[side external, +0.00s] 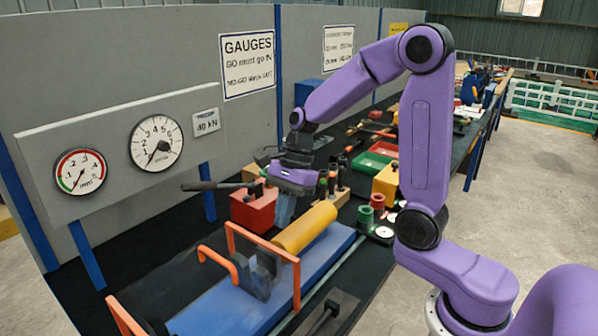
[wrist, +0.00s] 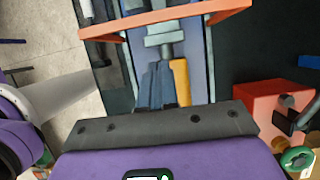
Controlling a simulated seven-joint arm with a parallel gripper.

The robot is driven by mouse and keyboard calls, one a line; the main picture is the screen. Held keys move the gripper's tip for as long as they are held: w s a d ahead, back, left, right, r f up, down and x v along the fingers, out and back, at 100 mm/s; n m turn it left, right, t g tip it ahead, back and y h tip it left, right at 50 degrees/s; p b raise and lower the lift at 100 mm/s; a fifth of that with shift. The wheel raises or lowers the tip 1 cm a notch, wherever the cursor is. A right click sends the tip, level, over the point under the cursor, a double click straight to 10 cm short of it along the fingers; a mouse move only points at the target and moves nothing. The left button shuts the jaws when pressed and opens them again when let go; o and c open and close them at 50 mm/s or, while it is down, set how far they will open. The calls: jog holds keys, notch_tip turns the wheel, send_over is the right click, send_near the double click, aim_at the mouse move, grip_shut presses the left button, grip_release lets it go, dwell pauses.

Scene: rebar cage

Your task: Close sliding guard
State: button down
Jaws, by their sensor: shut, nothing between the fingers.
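The sliding guard appears to be the orange frame (side external: 296,268) standing across a blue bed (side external: 222,308) in the side view. Its top bar (wrist: 165,19) crosses the upper part of the wrist view. I cannot tell whether it has a clear panel. A yellow cylinder (side external: 306,229) lies along the bed behind the frame; its end (wrist: 181,80) also shows in the wrist view. My gripper (side external: 282,222) is shut and empty, pointing down beside the cylinder, behind the frame. Its fingers (wrist: 158,66) show together in the wrist view, apart from the bar; contact with the cylinder is unclear.
A red block with a dark lever (side external: 254,207) stands behind the bed; it shows at right in the wrist view (wrist: 270,115). Another orange handle (side external: 217,260) and a dark clamp-like part (side external: 258,278) stand near the frame. A gauge panel (side external: 120,150) rises at the back.

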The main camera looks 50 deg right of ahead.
jog(key=v, duration=0.9)
jog(key=s+a+f+n+h, duration=0.2)
jog(key=s+f+n, duration=0.2)
jog(key=s+n, duration=0.7)
jog(key=s+a+f+n+h, duration=0.2)
jog(key=s+n, duration=0.9)
jog(key=n, duration=0.8)
jog(key=shift+s+f+n, duration=0.3)
jog(key=shift+s+f, duration=0.1)
jog(key=shift+f, duration=0.5)
